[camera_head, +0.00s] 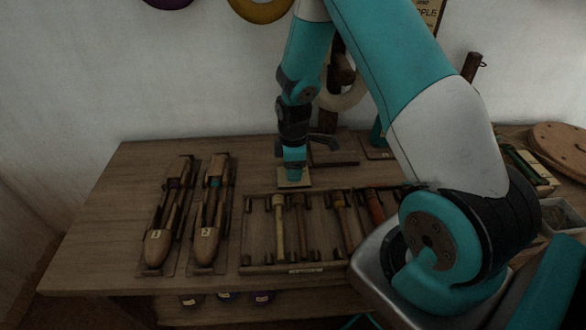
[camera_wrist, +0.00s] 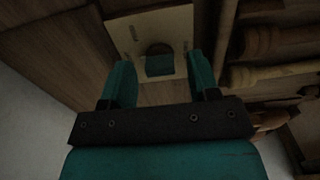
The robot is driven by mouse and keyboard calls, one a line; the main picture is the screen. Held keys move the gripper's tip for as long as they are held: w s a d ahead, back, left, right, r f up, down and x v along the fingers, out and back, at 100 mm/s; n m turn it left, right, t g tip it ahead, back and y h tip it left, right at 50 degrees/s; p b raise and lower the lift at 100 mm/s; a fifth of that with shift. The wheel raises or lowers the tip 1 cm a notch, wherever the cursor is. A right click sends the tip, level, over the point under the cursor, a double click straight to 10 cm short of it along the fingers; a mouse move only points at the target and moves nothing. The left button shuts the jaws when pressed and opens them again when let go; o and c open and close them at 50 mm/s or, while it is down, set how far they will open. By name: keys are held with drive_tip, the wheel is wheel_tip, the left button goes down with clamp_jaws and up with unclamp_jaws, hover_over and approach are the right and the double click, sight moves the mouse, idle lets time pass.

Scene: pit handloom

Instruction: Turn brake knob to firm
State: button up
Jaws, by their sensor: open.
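A small pale plate (camera_head: 283,184) lies on the table under my gripper (camera_head: 294,170). In the wrist view the plate (camera_wrist: 122,33) has slot-like marks and a dark rounded piece (camera_wrist: 158,49) with a teal face, which looks like the brake knob. My gripper (camera_wrist: 160,72) is open, with one teal finger on each side of that piece. I cannot tell whether the fingers touch it. The knob's setting and any firm mark are not readable. In the head view the knob is hidden by the gripper.
A wooden rack (camera_head: 246,238) with several spindles stands just in front of the plate. Two numbered shuttles (camera_head: 158,238) (camera_head: 207,236) lie to the left. A dark stand with a pale ring (camera_head: 341,97) rises behind. The table's left end is clear.

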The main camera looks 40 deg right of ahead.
drive_tip(key=shift+f, duration=0.2)
drive_tip(key=shift+c, duration=0.2)
drive_tip(key=c, duration=0.9)
drive_tip(key=shift+r+m, duration=0.1)
drive_tip(key=shift+m, duration=0.2)
drive_tip(key=m+p, duration=0.2)
drive_tip(key=m, duration=0.3)
drive_tip(key=shift+w, duration=0.1)
drive_tip(key=m+p, duration=0.1)
drive_tip(key=m, duration=0.5)
drive_tip(key=shift+m, duration=0.3)
